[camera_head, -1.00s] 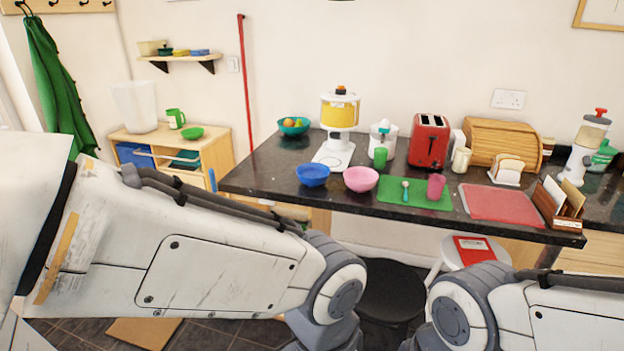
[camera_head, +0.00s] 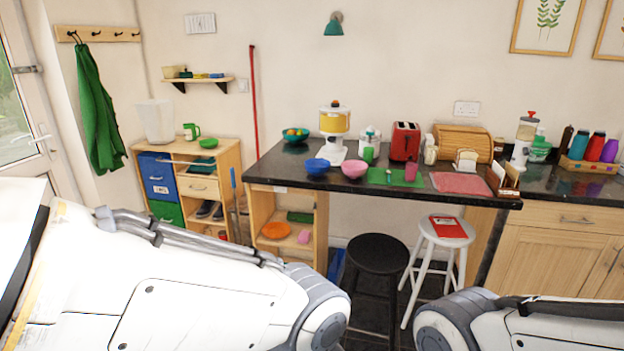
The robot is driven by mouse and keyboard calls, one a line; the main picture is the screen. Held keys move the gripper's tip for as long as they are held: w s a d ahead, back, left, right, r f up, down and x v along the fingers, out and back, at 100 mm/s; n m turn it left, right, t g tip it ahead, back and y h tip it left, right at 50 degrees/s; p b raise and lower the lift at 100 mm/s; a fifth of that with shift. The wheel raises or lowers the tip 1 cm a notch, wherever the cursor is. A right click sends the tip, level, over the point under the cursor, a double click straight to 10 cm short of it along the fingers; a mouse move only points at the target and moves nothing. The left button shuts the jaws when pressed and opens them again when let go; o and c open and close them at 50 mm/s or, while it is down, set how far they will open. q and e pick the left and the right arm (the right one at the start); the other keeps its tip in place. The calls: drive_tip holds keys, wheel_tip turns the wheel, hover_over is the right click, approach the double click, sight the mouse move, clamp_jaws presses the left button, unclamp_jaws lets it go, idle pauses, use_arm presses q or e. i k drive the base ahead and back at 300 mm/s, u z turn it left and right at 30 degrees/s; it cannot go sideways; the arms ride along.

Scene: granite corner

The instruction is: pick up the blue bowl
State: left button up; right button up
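The blue bowl (camera_head: 317,167) stands upright on the dark granite counter (camera_head: 270,172), near its front edge and left of a pink bowl (camera_head: 354,169). Nothing hides it and nothing touches it from above. My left arm comes in from the lower left and my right arm from the lower right. Both arms end below the bottom of the picture, so neither gripper shows. The visible arm links are well in front of the counter and apart from the bowl.
A food processor (camera_head: 333,125) stands behind the bowl, and a teal fruit bowl (camera_head: 295,135) is behind left. A green mat (camera_head: 397,178) and a red toaster (camera_head: 405,142) are to the right. A black stool (camera_head: 377,253) and a white stool (camera_head: 446,238) stand before the counter.

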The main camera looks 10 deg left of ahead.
sight(317, 166)
drive_tip(key=u, duration=0.6)
drive_tip(key=i, duration=0.5)
drive_tip(key=u, duration=0.65)
drive_tip(key=i, duration=1.85)
drive_tip(key=z, duration=1.2)
drive_tip(key=i, duration=0.8)
drive_tip(key=z, duration=0.8)
